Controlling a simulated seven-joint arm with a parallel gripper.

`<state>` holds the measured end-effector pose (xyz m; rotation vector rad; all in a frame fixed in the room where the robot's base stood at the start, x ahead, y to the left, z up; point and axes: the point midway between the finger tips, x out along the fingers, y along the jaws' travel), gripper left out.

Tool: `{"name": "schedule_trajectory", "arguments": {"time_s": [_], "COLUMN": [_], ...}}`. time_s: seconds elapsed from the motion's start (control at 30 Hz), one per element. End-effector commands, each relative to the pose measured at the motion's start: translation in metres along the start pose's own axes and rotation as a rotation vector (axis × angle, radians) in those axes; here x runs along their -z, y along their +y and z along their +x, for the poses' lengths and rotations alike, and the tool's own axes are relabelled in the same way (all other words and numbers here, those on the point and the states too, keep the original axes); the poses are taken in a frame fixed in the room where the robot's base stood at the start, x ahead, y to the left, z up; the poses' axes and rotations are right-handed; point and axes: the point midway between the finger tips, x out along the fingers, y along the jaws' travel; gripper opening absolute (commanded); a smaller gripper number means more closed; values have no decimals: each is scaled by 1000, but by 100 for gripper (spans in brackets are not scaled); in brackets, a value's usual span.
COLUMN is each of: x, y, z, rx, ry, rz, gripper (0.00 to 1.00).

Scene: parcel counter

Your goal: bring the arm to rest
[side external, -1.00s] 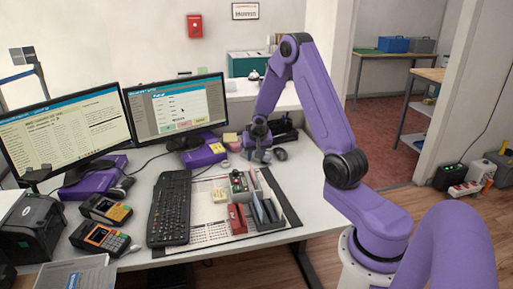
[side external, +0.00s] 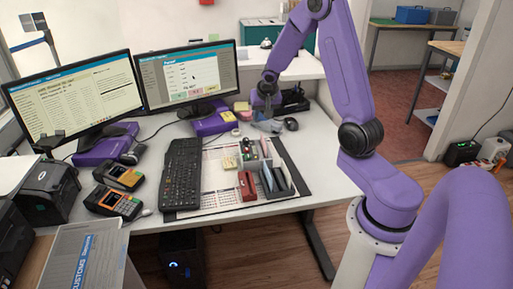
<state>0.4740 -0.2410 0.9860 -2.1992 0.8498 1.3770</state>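My purple arm (side external: 345,75) reaches over the right side of the white desk (side external: 325,185). Its end bends down to my gripper (side external: 268,124), low over the back right of the desk, just left of a black mouse (side external: 291,124). The gripper is small and grey here. I cannot tell whether its fingers are open or shut, or whether they touch anything.
An organiser tray (side external: 282,183) with stationery lies in front of the gripper, beside a black keyboard (side external: 182,174). Two monitors (side external: 190,75) and card terminals (side external: 113,201) stand to the left.

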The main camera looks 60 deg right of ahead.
Motion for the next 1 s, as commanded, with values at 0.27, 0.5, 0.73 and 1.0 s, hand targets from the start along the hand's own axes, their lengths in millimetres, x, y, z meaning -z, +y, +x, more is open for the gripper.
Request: {"name": "schedule_trajectory", "arguments": {"time_s": [0.27,0.5,0.73,1.0], "x": [-28,-125,-245,-344], "y": [-128,-205,-201,-116], "z": [-70,-153,-223,-264], "rx": [358,699,888,824], "ry": [152,84,-122,-359], "rz": [-311,-624,-967,-1399], "gripper": [37,37,37,37]}}
